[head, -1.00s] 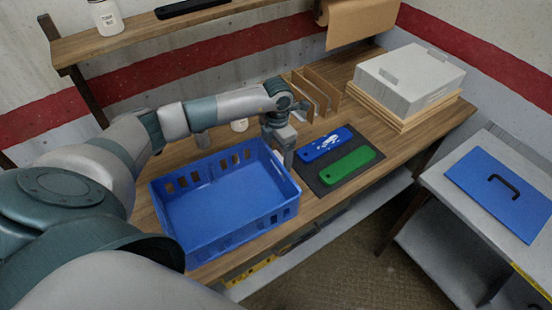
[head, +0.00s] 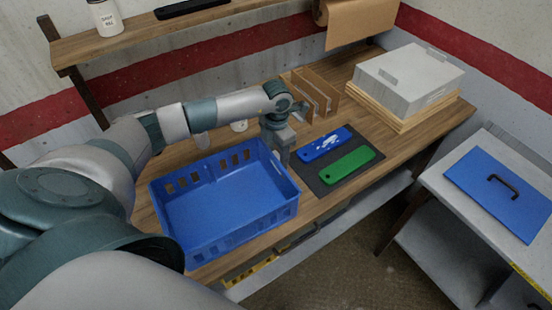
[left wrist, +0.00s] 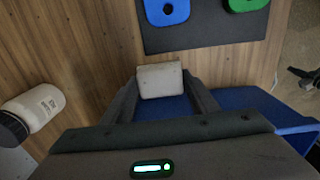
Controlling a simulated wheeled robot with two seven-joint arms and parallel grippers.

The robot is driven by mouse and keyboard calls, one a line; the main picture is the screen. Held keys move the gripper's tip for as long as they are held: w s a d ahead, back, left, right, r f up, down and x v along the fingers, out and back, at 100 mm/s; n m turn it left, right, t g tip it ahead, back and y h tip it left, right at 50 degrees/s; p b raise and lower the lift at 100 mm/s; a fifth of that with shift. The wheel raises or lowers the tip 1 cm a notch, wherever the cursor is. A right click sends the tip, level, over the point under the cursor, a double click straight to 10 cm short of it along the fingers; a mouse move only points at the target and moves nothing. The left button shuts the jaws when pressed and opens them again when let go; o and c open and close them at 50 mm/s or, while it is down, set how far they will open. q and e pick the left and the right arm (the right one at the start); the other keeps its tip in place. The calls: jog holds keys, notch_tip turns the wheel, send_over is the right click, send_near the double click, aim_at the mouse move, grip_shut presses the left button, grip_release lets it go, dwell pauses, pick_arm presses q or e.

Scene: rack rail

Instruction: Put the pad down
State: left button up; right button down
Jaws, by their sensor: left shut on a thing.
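The pad (left wrist: 160,80) is a small pale grey block between the fingertips of my left gripper (left wrist: 161,92) in the left wrist view. The gripper is shut on it and holds it near the dark mat. In the head view the left gripper (head: 281,158) hangs between the blue crate's back right corner and the mat; the pad cannot be made out there. The dark mat (head: 308,178) carries a blue piece with white patches (head: 324,144) and a green piece (head: 347,165), each with a hole at one end. My right gripper is not in view.
An open, empty-looking blue crate (head: 228,250) stands left of the mat. Brown upright dividers (head: 322,91) stand behind, and a grey box (head: 410,77) on boards is to the right. A white bottle (left wrist: 38,107) lies left in the wrist view. Wood shows right of the mat.

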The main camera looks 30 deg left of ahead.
pick_arm(q)
jog(key=shift+r+b, duration=0.75)
jog(key=shift+r, duration=0.1)
jog(key=shift+w+d+r+b, duration=0.1)
jog(key=shift+d+r+b, duration=0.05)
jog(key=shift+r+b, duration=0.4)
jog(key=shift+w+d+r+b, duration=0.15)
jog(key=shift+r+b, duration=0.15)
jog(key=shift+r, duration=0.35)
jog(key=w+d+r+b, duration=0.5)
jog(key=d+r, duration=0.2)
jog(key=d, duration=0.2)
jog(key=shift+w+d, duration=0.15)
jog(key=shift+w, duration=0.2)
